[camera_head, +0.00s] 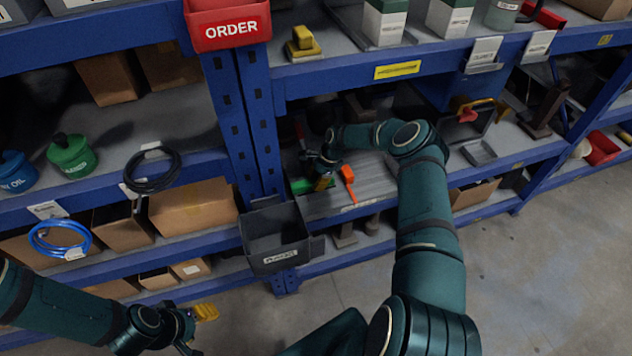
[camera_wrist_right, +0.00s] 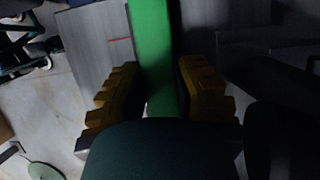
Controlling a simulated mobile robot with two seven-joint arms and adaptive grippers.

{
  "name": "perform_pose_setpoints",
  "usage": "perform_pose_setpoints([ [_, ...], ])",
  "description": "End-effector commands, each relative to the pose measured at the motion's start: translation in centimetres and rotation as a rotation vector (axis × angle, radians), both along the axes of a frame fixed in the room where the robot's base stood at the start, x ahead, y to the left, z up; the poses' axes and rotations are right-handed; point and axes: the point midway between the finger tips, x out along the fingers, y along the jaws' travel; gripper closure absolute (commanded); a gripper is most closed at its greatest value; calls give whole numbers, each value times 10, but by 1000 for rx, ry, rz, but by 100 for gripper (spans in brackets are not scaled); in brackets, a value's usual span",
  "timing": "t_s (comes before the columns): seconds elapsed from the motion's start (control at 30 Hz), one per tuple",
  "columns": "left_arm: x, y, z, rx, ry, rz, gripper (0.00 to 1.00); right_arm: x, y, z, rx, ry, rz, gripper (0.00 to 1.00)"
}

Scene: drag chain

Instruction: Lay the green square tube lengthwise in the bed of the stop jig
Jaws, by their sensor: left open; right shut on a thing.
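The green square tube (camera_head: 302,186) is on the middle shelf in the head view, partly hidden by my right gripper (camera_head: 324,182). In the right wrist view the tube (camera_wrist_right: 156,50) runs between the yellow fingers of the right gripper (camera_wrist_right: 152,95), which is shut on it. I cannot tell whether the tube touches the surface below. A grey flat surface with a short red line (camera_wrist_right: 105,45) lies beside the tube in the wrist view. I cannot surely pick out the stop jig. My left gripper (camera_head: 204,313) is open and empty, low at the left, away from the shelf.
An orange tool (camera_head: 348,182) lies close to the right of the right gripper. A dark grey bin (camera_head: 275,237) hangs at the shelf front, below left. A blue upright (camera_head: 243,110) stands left of the work bay. A small grey tray (camera_head: 480,152) sits to the right.

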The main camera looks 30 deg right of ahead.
Motion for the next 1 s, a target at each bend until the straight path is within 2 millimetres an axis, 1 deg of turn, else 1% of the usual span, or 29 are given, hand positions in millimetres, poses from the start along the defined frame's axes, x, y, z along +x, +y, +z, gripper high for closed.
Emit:
perform_pose_setpoints([
  [0.2,1,0,-4,0,-2,1,43,0,0,-5,-1,0,1,100],
  [0.23,1,0,-3,0,-2,1,43,0,0,-4,-1,1,1,59],
  [0.27,1,0,-3,0,-2,1,43,0,0,-4,-1,1,1,48],
  [0.57,1,0,-2,0,-2,1,43,0,0,-3,0,0,1,48],
  [0.67,0,0,1,0,-1,0,43,0,0,1,1,0,0,48],
  [0.77,0,0,4,0,1,0,43,-1,-5,13,-2,-1,1,48],
  [1.0,-2,0,11,-1,5,-1,43,-4,-20,50,-3,-2,1,48],
])
